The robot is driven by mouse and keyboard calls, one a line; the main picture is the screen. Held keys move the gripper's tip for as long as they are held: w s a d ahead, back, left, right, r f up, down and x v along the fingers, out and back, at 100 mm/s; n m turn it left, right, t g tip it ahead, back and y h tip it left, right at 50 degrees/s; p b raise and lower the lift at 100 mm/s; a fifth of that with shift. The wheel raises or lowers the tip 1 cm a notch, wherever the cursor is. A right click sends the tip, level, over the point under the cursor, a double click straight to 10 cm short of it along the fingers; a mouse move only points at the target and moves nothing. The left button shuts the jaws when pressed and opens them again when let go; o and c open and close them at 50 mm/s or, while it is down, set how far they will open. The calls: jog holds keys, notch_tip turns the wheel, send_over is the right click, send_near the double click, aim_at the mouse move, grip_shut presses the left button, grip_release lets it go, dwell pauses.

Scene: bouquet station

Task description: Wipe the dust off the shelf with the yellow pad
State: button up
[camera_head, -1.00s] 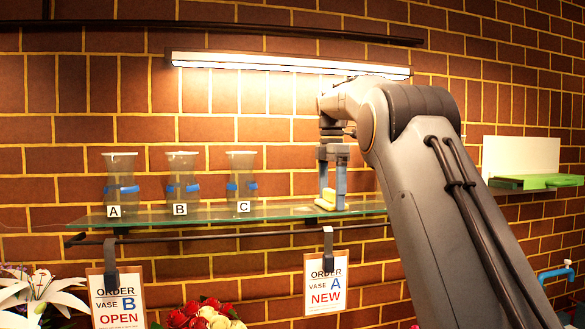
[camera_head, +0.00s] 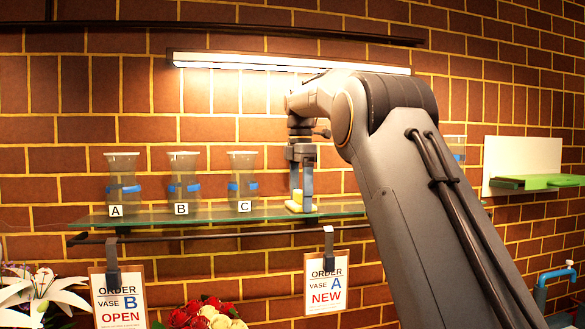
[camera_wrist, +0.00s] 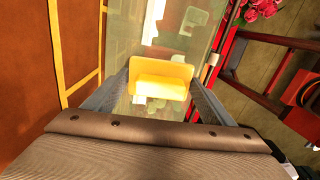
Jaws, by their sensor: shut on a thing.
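The yellow pad (camera_head: 297,199) is a small block with a raised grip. My gripper (camera_head: 301,206) is shut on it, fingers pointing down, at the glass shelf (camera_head: 270,212). The pad seems to rest on the glass or sit just above it.
Clear vases A (camera_head: 122,180), B (camera_head: 183,180) and C (camera_head: 242,178) stand on the shelf to the left of my gripper. A gap lies between vase C and the pad. Order cards (camera_head: 326,284) hang below the shelf. A lamp (camera_head: 290,64) is above.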

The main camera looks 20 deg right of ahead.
jog(key=shift+a, duration=0.85)
jog(key=shift+a+r, duration=0.15)
jog(key=shift+r, duration=0.05)
notch_tip(320, 180, up, 7)
jog(key=shift+w+f, duration=0.1)
jog(key=shift+r, duration=0.45)
jog(key=shift+s, duration=0.2)
